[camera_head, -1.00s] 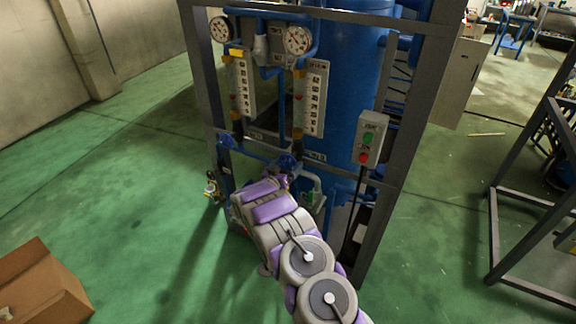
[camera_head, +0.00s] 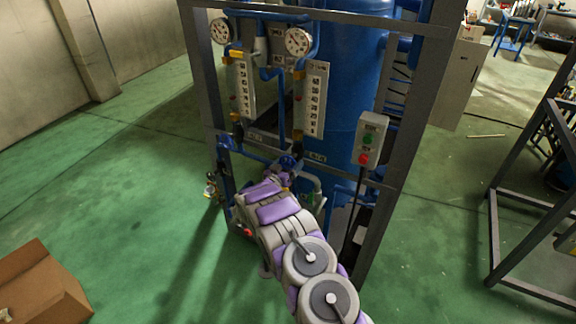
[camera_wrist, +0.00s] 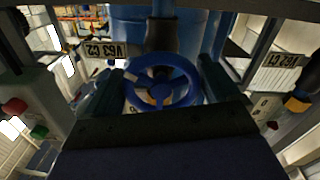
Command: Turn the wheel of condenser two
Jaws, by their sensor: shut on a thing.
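A blue handwheel (camera_wrist: 162,85) with spokes fills the middle of the wrist view, beside a plate marked V63 C2 (camera_wrist: 105,49) that shows upside down. In the head view this wheel (camera_head: 287,163) is low on the rack, below the right-hand gauge column, partly hidden by my wrist. My gripper (camera_head: 284,178) reaches it from the front and is shut on it. In the wrist view, the dark gripper body crosses below the wheel; the exact finger contact is hard to make out.
A second blue wheel (camera_head: 226,143) sits to the left on the rack. A grey box with green and red buttons (camera_head: 370,139) hangs on the right, near a dark upright. A cardboard box (camera_head: 42,286) lies at the lower left.

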